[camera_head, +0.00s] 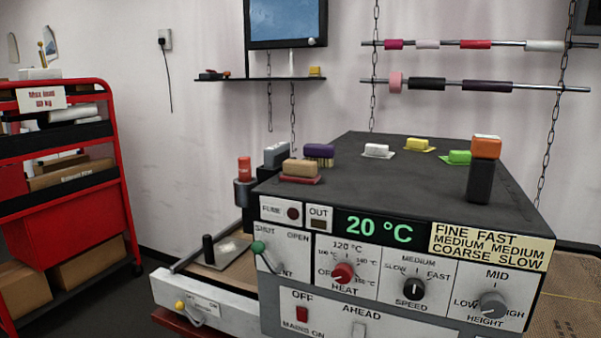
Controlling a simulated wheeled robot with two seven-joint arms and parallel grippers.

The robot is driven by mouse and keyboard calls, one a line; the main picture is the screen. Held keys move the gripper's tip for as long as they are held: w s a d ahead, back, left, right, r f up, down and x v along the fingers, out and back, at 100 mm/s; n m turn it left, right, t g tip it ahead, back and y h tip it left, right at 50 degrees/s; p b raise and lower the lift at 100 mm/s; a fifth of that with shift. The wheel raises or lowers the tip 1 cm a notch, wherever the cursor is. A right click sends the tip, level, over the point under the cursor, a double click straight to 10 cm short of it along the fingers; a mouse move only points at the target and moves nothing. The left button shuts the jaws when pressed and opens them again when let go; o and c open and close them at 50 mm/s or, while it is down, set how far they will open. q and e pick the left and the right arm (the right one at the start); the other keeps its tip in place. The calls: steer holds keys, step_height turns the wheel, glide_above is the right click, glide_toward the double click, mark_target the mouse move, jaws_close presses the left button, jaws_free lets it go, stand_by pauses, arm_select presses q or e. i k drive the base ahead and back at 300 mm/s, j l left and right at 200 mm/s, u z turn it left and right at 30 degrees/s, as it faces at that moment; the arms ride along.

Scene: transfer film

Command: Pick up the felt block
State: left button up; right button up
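Several small blocks stand on the dark top of the grey machine (400,185). A tan block with a flat red layer under it (300,168) sits at the near left corner of the top. Neither of my grippers shows in the head view.
White (376,150), yellow (419,144) and green (457,157) pieces lie on the top. An orange-topped black block (483,165) stands at the right. A red cart (70,240) is at the left. A shelf (270,79) and rods with rolls (470,45) are behind.

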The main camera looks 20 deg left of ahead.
mark_target(298, 171)
steer(key=k+j+z, duration=0.2)
steer(key=j, duration=0.3)
steer(key=j+z, duration=0.15)
steer(key=j, duration=0.35)
steer(key=k+j+z, duration=0.2)
steer(key=j, duration=0.3)
steer(key=k+j+z, duration=0.2)
steer(key=j, duration=0.2)
steer(key=k+j+z, duration=0.15)
steer(key=k+j, duration=0.15)
steer(key=k+j+z, duration=0.2)
steer(key=j, duration=0.3)
